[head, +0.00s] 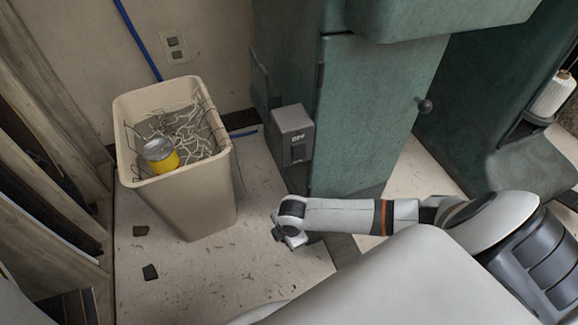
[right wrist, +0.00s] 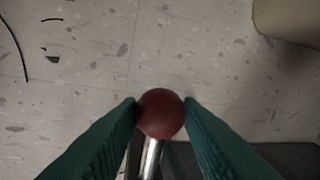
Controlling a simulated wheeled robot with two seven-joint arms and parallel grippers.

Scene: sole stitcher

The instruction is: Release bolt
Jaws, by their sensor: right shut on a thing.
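In the right wrist view a dark red ball knob (right wrist: 161,114) sits on the end of a shiny metal rod (right wrist: 151,158). My right gripper (right wrist: 161,106) has its dark green ribbed fingers closed on either side of the knob. In the head view my right arm comes in from the right, and its wrist (head: 290,222) is low beside the green machine cabinet (head: 365,115). The knob and the fingertips are hidden there. No separate bolt can be made out. My left gripper is not in view.
A beige bin (head: 190,205) holding wire, scraps and a yellow-banded can (head: 161,155) stands to the left. A grey switch box (head: 293,135) is on the cabinet's side. The speckled floor (head: 215,265) between bin and cabinet is mostly free, with a few dark scraps.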

